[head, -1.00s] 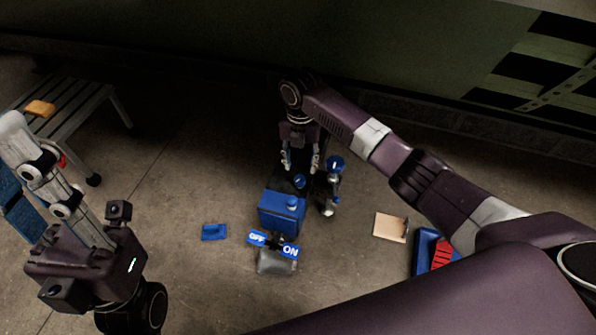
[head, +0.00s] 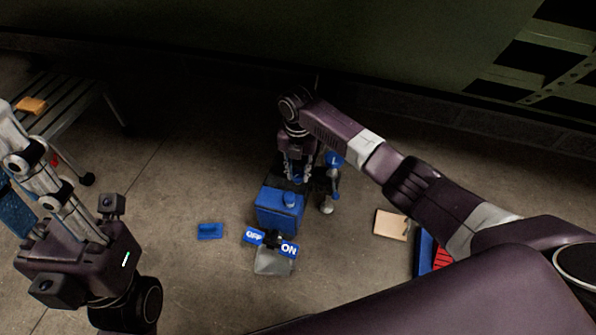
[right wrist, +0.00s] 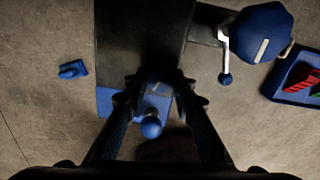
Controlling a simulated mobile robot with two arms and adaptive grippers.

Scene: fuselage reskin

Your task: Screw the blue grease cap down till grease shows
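A small blue cap with a white mark (right wrist: 157,88), likely the grease cap, sits at the edge of a dark plate, beside a blue box (head: 280,210). My right gripper (head: 298,177) points down over it in the head view. In the right wrist view its fingertips (right wrist: 157,80) stand apart, one on each side of the cap. I cannot tell whether they touch it. No grease can be made out. My left gripper (head: 40,175) is at the left edge, away from the box; its fingertips are not clear.
A blue knob with a white mark (head: 334,159) stands close right of my right gripper. An OFF/ON sign (head: 271,242) is in front of the box. A blue piece (head: 210,231), a tan board (head: 390,225) and a blue tray (head: 424,255) lie on the floor. A bench (head: 60,95) stands left.

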